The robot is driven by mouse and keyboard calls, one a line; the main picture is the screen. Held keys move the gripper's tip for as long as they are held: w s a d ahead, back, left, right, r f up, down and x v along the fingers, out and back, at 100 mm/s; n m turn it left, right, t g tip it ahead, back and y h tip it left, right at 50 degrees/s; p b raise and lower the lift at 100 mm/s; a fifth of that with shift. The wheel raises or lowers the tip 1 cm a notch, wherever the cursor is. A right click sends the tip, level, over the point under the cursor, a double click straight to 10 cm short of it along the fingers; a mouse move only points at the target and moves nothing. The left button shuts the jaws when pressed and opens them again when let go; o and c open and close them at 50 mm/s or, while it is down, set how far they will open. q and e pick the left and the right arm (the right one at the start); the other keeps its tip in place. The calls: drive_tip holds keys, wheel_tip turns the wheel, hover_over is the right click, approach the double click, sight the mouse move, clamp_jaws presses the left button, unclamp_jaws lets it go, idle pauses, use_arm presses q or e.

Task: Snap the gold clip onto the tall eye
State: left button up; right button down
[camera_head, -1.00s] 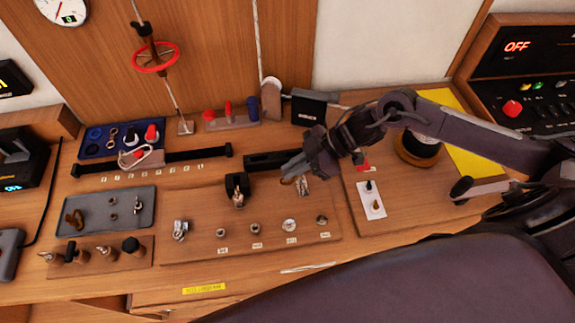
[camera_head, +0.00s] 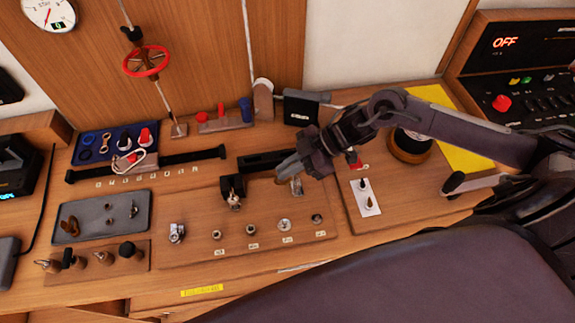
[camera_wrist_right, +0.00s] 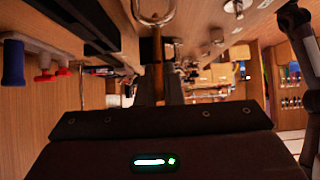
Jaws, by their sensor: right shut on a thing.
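My right gripper (camera_head: 286,178) is low over the back of the wooden board. It is shut on a slim thing. In the right wrist view a brown-gold bar (camera_wrist_right: 157,50) rises from between the fingers, with a metal loop (camera_wrist_right: 154,12) above it, cut by the top edge. This looks like the gold clip. A small silvery metal piece (camera_head: 297,187) shows right beside the fingertips; I cannot tell whether it touches them. A metal fitting (camera_head: 234,200) sits at a black block left of the gripper. I cannot tell which fitting is the tall eye. My left gripper is not in view.
The wooden board (camera_head: 190,252) bears a row of small labelled metal fittings. A grey tray (camera_head: 88,225) and a blue tray (camera_head: 90,155) lie at the left. A white plate with two dark pegs (camera_head: 365,198) lies to the right.

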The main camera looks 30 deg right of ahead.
drive_tip(key=shift+s+d+f, duration=0.15)
drive_tip(key=shift+d+f, duration=0.15)
drive_tip(key=shift+d, duration=0.3)
drive_tip(key=shift+s+d+f, duration=0.15)
drive_tip(key=shift+d+f, duration=0.15)
drive_tip(key=shift+d, duration=0.25)
idle(0.4)
drive_tip(key=shift+s+d+r+p, duration=0.15)
drive_tip(key=shift+d+r+p, duration=0.15)
drive_tip(key=shift+d, duration=0.25)
idle(0.4)
drive_tip(key=shift+r, duration=0.1)
drive_tip(key=shift+d+r+p, duration=0.1)
drive_tip(key=shift+r+p, duration=0.6)
drive_tip(key=shift+p, duration=0.25)
drive_tip(key=c, duration=1.5)
unclamp_jaws()
